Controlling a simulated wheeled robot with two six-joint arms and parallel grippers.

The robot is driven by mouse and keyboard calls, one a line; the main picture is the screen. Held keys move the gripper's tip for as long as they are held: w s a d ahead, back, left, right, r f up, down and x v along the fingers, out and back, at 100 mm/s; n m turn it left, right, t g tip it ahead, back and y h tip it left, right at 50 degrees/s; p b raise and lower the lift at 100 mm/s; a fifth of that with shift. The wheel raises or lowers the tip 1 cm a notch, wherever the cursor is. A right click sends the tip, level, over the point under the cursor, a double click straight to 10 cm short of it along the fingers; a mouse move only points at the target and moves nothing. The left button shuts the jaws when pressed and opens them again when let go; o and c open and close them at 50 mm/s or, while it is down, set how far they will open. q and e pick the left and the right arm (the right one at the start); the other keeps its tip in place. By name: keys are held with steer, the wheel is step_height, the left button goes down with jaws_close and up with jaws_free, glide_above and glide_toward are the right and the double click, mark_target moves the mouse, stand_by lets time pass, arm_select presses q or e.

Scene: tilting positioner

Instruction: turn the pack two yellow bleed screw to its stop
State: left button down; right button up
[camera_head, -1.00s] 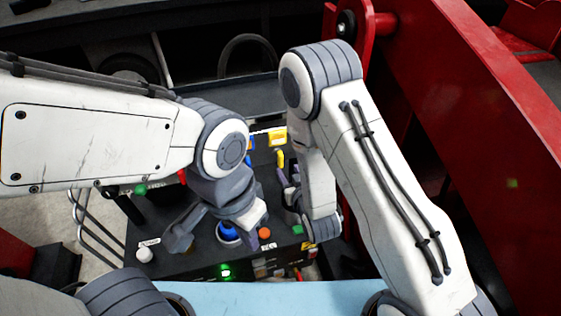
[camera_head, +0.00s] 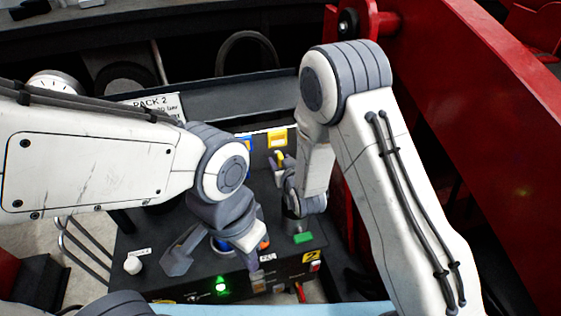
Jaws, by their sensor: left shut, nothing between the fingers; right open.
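A small yellow upright part (camera_head: 280,158), which may be the yellow bleed screw, stands on the far side of the dark panel (camera_head: 150,272), just beyond my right gripper. A plate marked PACK 2 (camera_head: 157,103) stands behind the panel, partly covered by my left arm. My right gripper (camera_head: 291,197) is open, low over the panel's right part; its wrist hides much of it, and I cannot tell whether it touches anything. My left gripper (camera_head: 255,262) is shut and empty over the front middle of the panel, partly covering a blue round part (camera_head: 222,246).
A yellow label or block (camera_head: 277,138) is at the panel's back. A red beam (camera_head: 480,100) bounds the right side.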

steer(key=shift+w, duration=0.1)
jaws_close()
steer(key=shift+f, duration=0.1)
steer(key=m+y+b, duration=0.2)
steer(key=shift+d+f+m, duration=0.15)
steer(key=shift+m, duration=0.15)
steer(key=m+y+b, duration=0.1)
steer(key=m+b, duration=0.1)
steer(key=m, duration=0.1)
steer(key=shift+d+y, duration=0.1)
steer(key=shift+y, duration=0.3)
steer(key=m+y+b, duration=0.1)
steer(key=m+y, duration=0.1)
steer(key=m, duration=0.1)
steer(key=shift+f+m+b, duration=0.15)
steer(key=shift+m+b, duration=0.15)
steer(key=shift+b, duration=0.05)
steer(key=m+t+y+b, duration=0.1)
steer(key=m, duration=0.3)
steer(key=shift+y, duration=0.3)
steer(key=shift+m, duration=0.3)
